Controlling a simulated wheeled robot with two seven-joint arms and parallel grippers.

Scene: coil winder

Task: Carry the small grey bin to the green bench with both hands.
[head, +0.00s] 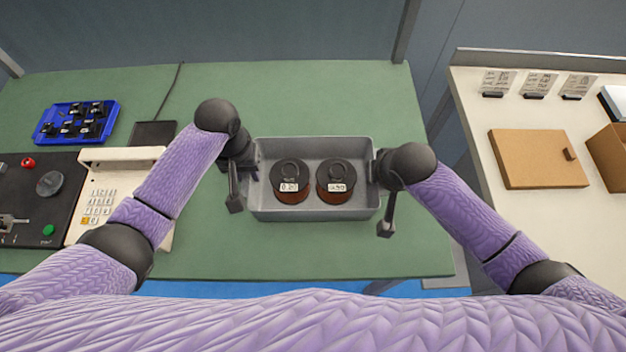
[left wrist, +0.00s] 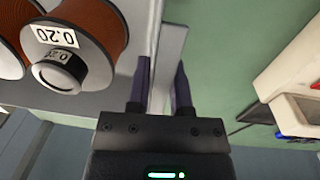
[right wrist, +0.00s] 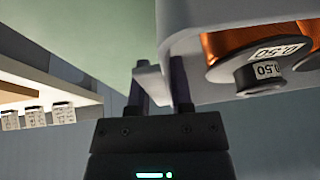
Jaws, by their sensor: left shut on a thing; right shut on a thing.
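The small grey bin (head: 318,213) is over the front middle of the green bench (head: 300,95). I cannot tell whether it rests on the bench or hangs just above it. Two copper wire spools with black tops stand in it, a left one (head: 290,182) and a right one (head: 336,183). My left gripper (head: 250,170) is shut on the bin's left rim; in the left wrist view its fingers (left wrist: 160,85) straddle the grey edge (left wrist: 172,45). My right gripper (head: 377,170) is shut on the right rim, also seen in the right wrist view (right wrist: 157,85).
Left on the bench are a blue tray (head: 45,137) of black parts, a beige keypad unit (head: 102,200) and a dark control panel (head: 50,210). A white table (head: 485,120) with a cardboard piece (head: 535,160) stands at right, past a gap. The bench behind the bin is clear.

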